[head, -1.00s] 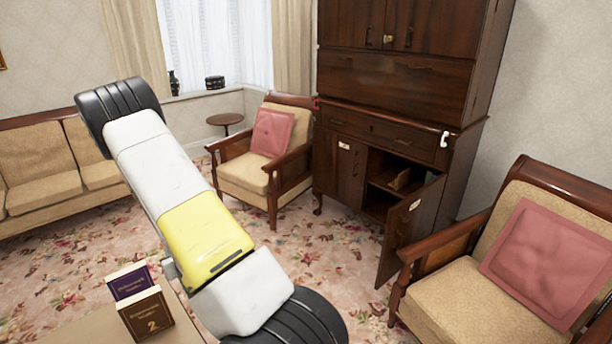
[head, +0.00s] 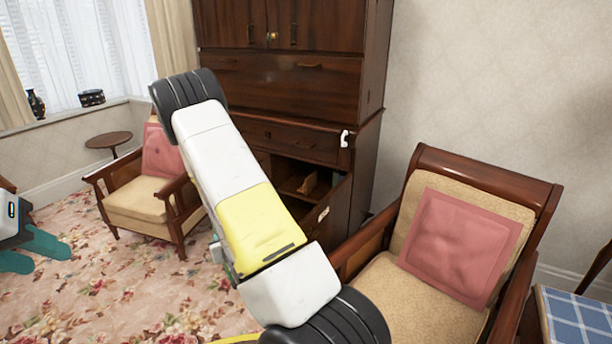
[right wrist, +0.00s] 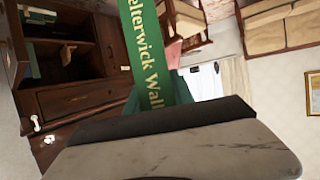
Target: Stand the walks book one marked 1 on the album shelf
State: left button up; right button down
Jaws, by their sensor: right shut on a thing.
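A green book (right wrist: 148,45) with gold lettering, partly readable as "elterwick Walk", is in my right gripper (right wrist: 155,101) in the right wrist view. Its number is not visible. In the head view my right arm hides nearly all of that gripper. The dark wood cabinet's open lower compartment (head: 290,185), with a brown upright item inside, is partly behind my arm. It also shows at the upper left of the right wrist view (right wrist: 85,32), apart from the book. My left gripper (head: 38,255), with teal fingers apart, is empty at the left edge.
An open cabinet door (head: 337,208) sticks out beside an armchair (head: 405,300) with a pink cushion. Another armchair (head: 140,200) and a small round table (head: 108,139) stand left. Flowered carpet (head: 110,290) lies clear at lower left. A blue checked surface (head: 575,315) is at lower right.

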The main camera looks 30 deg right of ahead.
aim_at(324, 194)
jog(key=i+l+z, duration=0.1)
jog(key=i+z, duration=0.2)
jog(key=i, duration=1.1)
jog(key=i+j+z, duration=0.25)
jog(key=z, duration=0.2)
jog(key=i+j+z, duration=0.3)
jog(key=j+z, duration=0.15)
jog(key=i+j+z, duration=0.2)
jog(key=j+z, duration=0.25)
jog(key=i+j+z, duration=0.4)
jog(key=i+j, duration=0.15)
